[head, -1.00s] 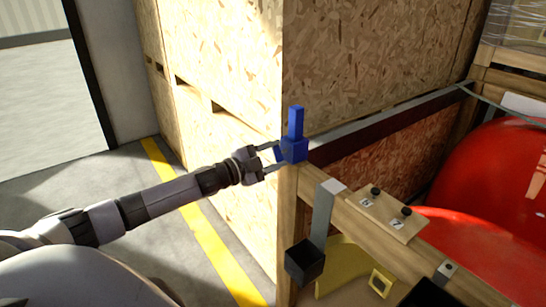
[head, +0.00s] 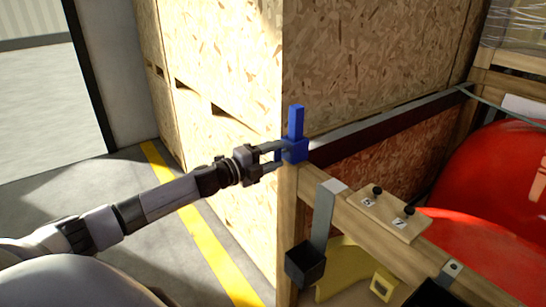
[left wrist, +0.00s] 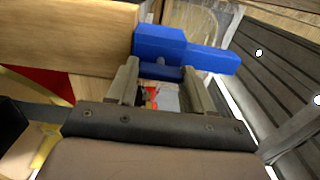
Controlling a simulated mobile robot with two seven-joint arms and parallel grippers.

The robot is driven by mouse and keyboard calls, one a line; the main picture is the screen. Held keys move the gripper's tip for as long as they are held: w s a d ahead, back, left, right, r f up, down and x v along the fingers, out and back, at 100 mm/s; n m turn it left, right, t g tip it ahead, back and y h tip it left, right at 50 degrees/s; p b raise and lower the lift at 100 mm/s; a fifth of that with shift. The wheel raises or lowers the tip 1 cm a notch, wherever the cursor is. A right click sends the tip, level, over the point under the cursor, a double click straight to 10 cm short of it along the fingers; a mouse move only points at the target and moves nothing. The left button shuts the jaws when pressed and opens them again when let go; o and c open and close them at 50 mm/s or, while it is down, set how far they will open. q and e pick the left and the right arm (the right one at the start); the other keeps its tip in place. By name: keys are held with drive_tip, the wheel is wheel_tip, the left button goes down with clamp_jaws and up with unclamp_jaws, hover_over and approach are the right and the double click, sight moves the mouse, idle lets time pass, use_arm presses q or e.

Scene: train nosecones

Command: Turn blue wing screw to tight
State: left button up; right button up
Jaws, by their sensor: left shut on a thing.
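The blue wing screw (head: 294,150) sits at the top corner of the wooden frame post, with one blue wing standing upright. My left gripper (head: 277,157) reaches in from the left with its fingertips at the left side of the blue screw. In the left wrist view the blue screw (left wrist: 185,52) lies across the far end of the gripper (left wrist: 160,85), and a lower blue part sits between the two fingers. The left gripper is shut on that part. My right gripper is not in view.
A wooden rail (head: 350,215) runs from the post, carrying a small board (head: 390,214) with two black knobs. A black square cup (head: 305,264) hangs from a metal bracket. Red nosecones (head: 500,190) lie at right. Tall chipboard crates (head: 380,60) stand behind. The floor at left is open.

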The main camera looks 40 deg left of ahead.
sight(275, 156)
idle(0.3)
use_arm(q)
drive_tip(key=o, duration=1)
drive_tip(key=shift+o, duration=0.2)
drive_tip(key=shift+s, duration=0.1)
drive_tip(key=shift+b+v, duration=0.3)
drive_tip(key=shift+v, duration=3.25)
